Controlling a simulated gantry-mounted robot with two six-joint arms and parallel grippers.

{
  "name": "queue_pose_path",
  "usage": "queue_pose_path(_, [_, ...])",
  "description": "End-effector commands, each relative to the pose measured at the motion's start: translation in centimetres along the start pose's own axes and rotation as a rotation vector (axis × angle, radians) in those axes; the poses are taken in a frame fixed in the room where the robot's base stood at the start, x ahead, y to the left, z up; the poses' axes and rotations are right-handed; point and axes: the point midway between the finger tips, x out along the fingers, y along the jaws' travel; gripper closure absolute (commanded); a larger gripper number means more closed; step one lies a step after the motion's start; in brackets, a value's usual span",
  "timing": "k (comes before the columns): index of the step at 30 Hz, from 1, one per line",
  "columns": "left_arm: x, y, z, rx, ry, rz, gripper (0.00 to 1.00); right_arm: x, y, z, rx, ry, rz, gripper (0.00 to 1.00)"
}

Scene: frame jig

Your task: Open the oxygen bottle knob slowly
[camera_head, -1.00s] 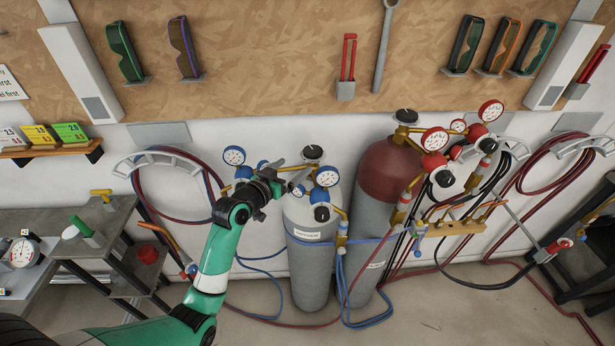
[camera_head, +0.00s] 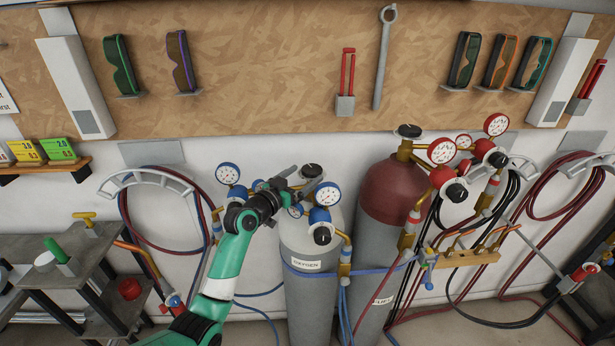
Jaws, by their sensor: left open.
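The grey oxygen bottle (camera_head: 310,290), with an "OXYGEN" label, stands upright against the wall at centre. Its black knob (camera_head: 312,171) sits on top, above the blue regulator and blue-rimmed gauges (camera_head: 327,194). My left gripper (camera_head: 298,180) is open at the bottle's top, its fingers just left of and below the knob. I cannot tell whether a finger touches the knob. The gripper hides part of the valve and regulator. My right gripper is not in view.
A maroon-topped gas bottle (camera_head: 390,195) with red gauges stands close on the right. A grey side table (camera_head: 75,255) is at left. A wooden torch rack (camera_head: 465,252) is at right.

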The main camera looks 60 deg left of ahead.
Motion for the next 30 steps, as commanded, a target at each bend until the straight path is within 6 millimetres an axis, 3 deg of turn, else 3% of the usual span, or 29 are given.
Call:
queue_pose_path(6, [2.2,0.0,0.1,0.000,-0.001,0.001,0.00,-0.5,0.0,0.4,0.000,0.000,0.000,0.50])
queue_pose_path(14, [2.4,0.0,0.0,0.000,0.000,0.000,0.00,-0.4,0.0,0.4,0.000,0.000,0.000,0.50])
queue_pose_path(17, [2.4,0.0,0.0,0.000,-0.001,0.000,0.14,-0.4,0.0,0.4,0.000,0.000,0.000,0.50])
queue_pose_path(27, [2.4,0.0,0.0,-0.001,-0.001,0.000,0.76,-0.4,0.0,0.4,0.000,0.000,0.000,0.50])
queue_pose_path(30, [2.4,0.0,-0.1,-0.002,-0.002,-0.004,0.79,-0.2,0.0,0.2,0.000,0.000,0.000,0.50])
